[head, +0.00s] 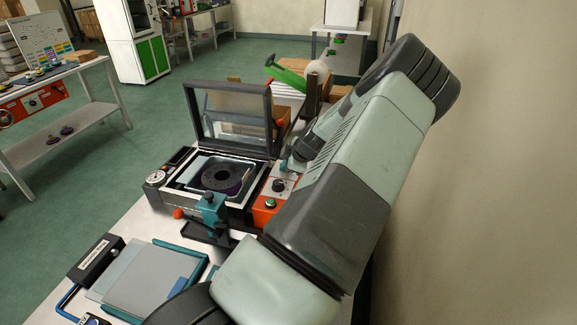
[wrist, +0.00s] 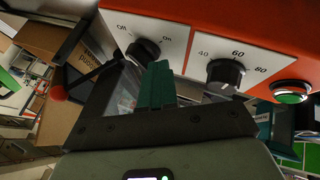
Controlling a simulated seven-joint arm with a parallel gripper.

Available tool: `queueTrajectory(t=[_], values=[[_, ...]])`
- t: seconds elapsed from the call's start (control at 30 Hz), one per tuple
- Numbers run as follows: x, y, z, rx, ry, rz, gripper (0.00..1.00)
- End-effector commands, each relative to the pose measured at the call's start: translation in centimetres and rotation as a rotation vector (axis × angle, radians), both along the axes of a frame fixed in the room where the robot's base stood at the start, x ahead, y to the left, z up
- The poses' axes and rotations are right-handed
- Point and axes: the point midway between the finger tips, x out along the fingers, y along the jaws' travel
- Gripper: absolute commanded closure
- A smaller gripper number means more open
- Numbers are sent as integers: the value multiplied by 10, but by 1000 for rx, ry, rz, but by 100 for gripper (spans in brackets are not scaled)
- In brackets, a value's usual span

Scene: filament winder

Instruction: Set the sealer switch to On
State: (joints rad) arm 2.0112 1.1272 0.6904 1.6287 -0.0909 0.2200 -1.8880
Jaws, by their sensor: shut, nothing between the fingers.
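The sealer's control box (head: 266,204) is orange with a white panel, beside the open-lidded sealer (head: 205,180). In the wrist view the black sealer switch (wrist: 142,51) sits between the printed words Off, on its left, and On, on its right. I cannot tell clearly which word its pointer faces. My gripper (wrist: 158,75) is shut, its teal fingers together and empty. The fingertips are right at the lower right side of the switch and overlap its edge; I cannot tell whether they touch. In the head view my arm hides most of the switch area.
A black dial (wrist: 225,73) marked 40, 60, 80 and a green button (wrist: 290,92) are to the right of the switch. A dark spool (head: 222,178) lies in the sealer, under the raised lid frame (head: 190,112). A cardboard box (wrist: 59,40) is at left in the wrist view.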

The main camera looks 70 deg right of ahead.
Motion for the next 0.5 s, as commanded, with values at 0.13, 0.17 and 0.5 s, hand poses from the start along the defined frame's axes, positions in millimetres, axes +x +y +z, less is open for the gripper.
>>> queueTrajectory(t=[0.13, 0.17, 0.5], values=[[6, 2, 0, -2, 4, -130, 100], [7, 2, 1, -3, 4, -158, 100], [19, 1, 1, -5, 5, -469, 100]])
